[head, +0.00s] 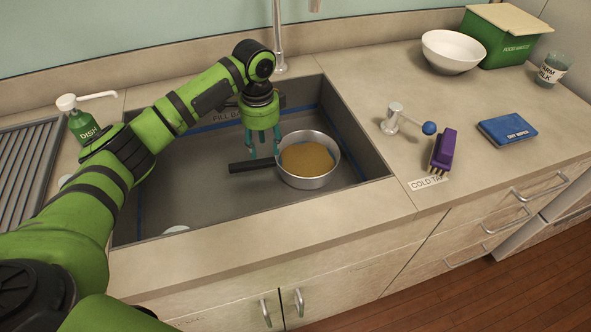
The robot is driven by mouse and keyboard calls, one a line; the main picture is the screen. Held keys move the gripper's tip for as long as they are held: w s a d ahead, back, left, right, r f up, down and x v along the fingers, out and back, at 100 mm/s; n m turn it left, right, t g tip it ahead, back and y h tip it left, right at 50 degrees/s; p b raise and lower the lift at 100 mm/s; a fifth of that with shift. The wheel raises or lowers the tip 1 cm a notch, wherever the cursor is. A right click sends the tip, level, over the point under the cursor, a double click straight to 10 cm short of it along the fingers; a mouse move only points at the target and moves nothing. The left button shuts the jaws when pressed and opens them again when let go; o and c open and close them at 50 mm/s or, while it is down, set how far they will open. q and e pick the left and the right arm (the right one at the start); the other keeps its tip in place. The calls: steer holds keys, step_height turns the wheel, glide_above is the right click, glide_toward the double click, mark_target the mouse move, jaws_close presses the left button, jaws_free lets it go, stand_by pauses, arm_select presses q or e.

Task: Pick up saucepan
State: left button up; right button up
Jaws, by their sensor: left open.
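A round metal saucepan (309,182) with a black handle (252,166) sits in the sink basin, near its right side. It holds a flat tan-brown layer inside. The handle points left. My left gripper (264,155) comes down from above with its teal fingers apart. Its fingertips are over or beside the handle, close to the pan's rim. I cannot tell whether they touch the handle. My right gripper is not in view.
The sink's walls and front counter edge (250,245) surround the pan. A faucet (278,40) rises behind. On the right counter are a blue-knobbed tap lever (393,117), purple brush (443,148), blue cloth (508,130) and white bowl (453,50). A green dish-soap bottle (82,126) stands left.

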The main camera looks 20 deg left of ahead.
mark_target(264, 163)
arm_select(q)
steer(key=f, duration=0.4)
steer(key=f+p, duration=0.1)
steer(key=f, duration=0.1)
steer(key=shift+a+f, duration=0.2)
steer(key=shift+a, duration=0.05)
jaws_close()
steer(key=shift+w+r, duration=0.1)
